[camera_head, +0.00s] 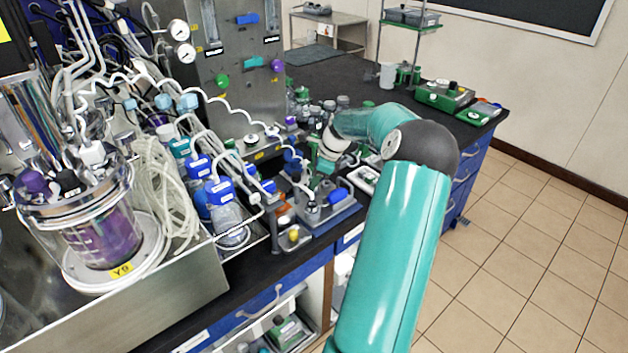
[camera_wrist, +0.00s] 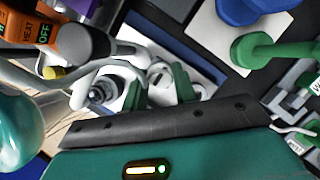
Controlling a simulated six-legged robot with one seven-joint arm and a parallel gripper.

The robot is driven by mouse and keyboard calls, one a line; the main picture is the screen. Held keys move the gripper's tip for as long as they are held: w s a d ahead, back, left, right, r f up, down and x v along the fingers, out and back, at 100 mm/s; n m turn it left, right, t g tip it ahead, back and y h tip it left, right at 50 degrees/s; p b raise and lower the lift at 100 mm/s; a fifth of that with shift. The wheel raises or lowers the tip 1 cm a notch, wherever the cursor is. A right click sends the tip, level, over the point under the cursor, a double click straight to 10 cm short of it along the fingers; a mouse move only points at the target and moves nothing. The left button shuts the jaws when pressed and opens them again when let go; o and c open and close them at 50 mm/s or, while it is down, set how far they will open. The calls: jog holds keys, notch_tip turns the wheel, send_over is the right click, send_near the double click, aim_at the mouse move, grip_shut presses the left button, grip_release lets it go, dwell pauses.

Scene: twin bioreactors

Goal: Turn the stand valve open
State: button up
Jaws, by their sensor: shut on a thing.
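My gripper (camera_wrist: 160,85) shows in the wrist view as two dark green fingers beyond a black mount. They are closed around a small pale grey and white part, which looks like the stand valve (camera_wrist: 158,70). The fingers hide some of it, so how far its handle is turned cannot be told. It sits above a white and blue base. In the head view my gripper (camera_head: 325,163) reaches down among the small apparatus on the black bench, and the valve cannot be made out there.
In the wrist view, an orange device (camera_wrist: 45,32) with a grey body is close on the left, and a green knob (camera_wrist: 250,50) is at upper right. In the head view, blue-capped bottles (camera_head: 222,192) and tubing crowd the left. The tiled floor (camera_head: 530,230) at right is clear.

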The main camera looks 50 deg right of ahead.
jog(key=n+g+y, duration=0.1)
jog(key=n, duration=0.3)
jog(key=shift+w+d, duration=0.1)
jog(key=shift+w, duration=0.05)
jog(key=n+g, duration=0.1)
jog(key=n, duration=0.4)
jog(key=shift+w+g+y, duration=0.1)
jog(key=shift+g+y, duration=0.3)
jog(key=n+g, duration=0.1)
jog(key=n, duration=0.3)
jog(key=shift+w+n+g, duration=0.15)
jog(key=shift+n+g, duration=0.15)
jog(key=shift+g, duration=0.1)
jog(key=shift+n+g+h, duration=0.3)
jog(key=shift+n+g, duration=0.5)
jog(key=shift+n, duration=1.3)
jog(key=o, duration=1)
jog(key=shift+r, duration=0.15)
